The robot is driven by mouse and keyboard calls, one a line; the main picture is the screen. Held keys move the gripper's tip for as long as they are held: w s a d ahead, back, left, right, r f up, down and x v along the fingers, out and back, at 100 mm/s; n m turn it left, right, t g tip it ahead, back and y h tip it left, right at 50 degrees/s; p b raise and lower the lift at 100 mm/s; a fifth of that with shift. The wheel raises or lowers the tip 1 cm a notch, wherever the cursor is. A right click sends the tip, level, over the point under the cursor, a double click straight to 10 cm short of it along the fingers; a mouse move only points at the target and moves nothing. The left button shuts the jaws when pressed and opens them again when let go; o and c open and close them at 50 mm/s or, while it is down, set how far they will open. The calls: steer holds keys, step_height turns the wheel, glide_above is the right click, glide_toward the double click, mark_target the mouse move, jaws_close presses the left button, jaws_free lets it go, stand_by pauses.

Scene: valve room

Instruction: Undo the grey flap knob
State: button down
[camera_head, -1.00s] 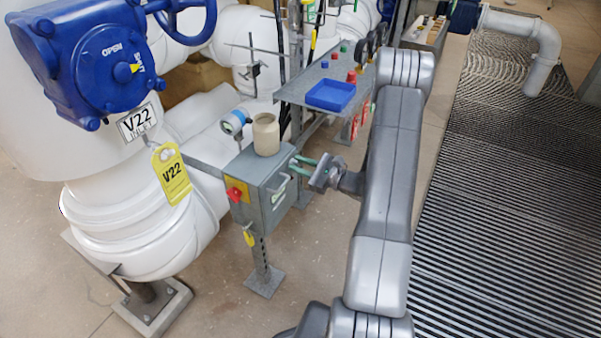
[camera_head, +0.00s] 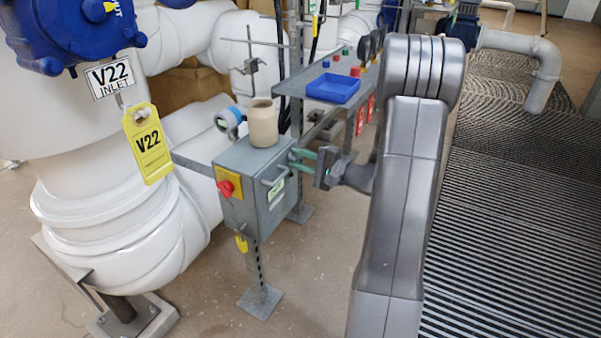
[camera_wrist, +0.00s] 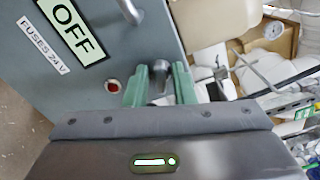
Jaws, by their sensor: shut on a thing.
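The grey flap knob (camera_wrist: 161,70) shows in the wrist view at the edge of the grey box's front, between my two green fingertips. My gripper (camera_wrist: 160,82) is shut on it. In the head view my gripper (camera_head: 300,157) reaches the right side of the grey box (camera_head: 278,200) from the right, and the knob itself is too small to make out there. The box front carries an "OFF" label and a "FUSES 24V" label in the wrist view.
A beige jar (camera_head: 262,124) stands on top of the box. A red switch (camera_head: 226,188) on a yellow plate and a grey handle (camera_wrist: 131,10) sit on the box. A shelf with a blue tray (camera_head: 333,88) lies behind. White pipes fill the left. Grated floor lies right.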

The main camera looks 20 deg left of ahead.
steer(key=shift+f+n+b, duration=0.15)
steer(key=shift+n+b, duration=1.35)
steer(key=shift+b, duration=0.15)
steer(key=c, duration=1.5)
jaws_free()
steer(key=shift+d, duration=0.1)
steer(key=s+d+p, duration=0.1)
steer(key=d+p, duration=0.2)
steer(key=d, duration=1)
steer(key=shift+d, duration=0.3)
steer(key=shift+a, duration=0.1)
